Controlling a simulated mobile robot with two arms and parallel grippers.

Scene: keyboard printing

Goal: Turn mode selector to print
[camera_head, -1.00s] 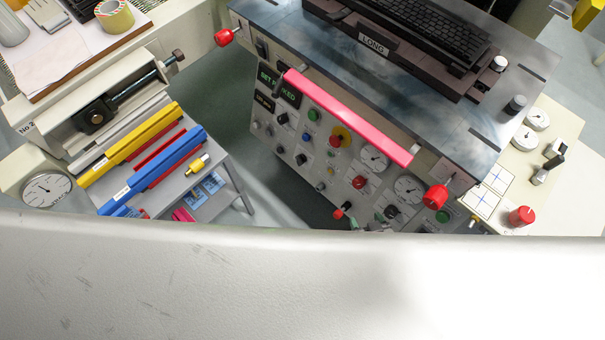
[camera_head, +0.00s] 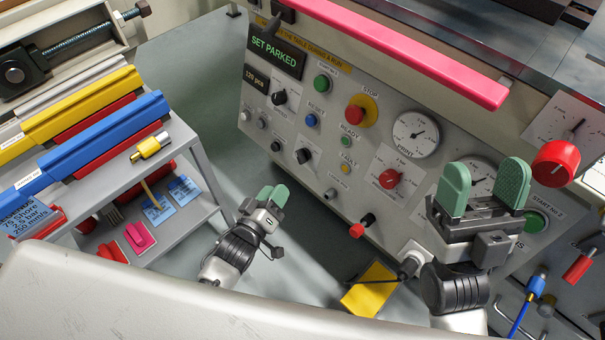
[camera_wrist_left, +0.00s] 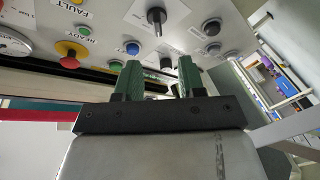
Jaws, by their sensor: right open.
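The grey control panel (camera_head: 330,110) carries two black selector knobs, an upper-left one (camera_head: 279,98) and a lower one (camera_head: 303,156). Their small labels are too blurred for me to tell which is the mode selector. My left gripper (camera_head: 272,195) is below and left of the knobs, apart from the panel. In the left wrist view its green fingers (camera_wrist_left: 159,78) are open and empty, and a black knob (camera_wrist_left: 156,18) shows beyond the gap between them. My right gripper (camera_head: 484,186) is open and empty in front of the panel's right part, partly hiding a gauge.
A red stop button (camera_head: 355,114), gauges and a red knob (camera_head: 389,178) sit on the panel. A pink bar (camera_head: 410,50) runs above it. A grey shelf cart (camera_head: 190,150) with yellow and blue bars stands left. Open floor lies between cart and panel.

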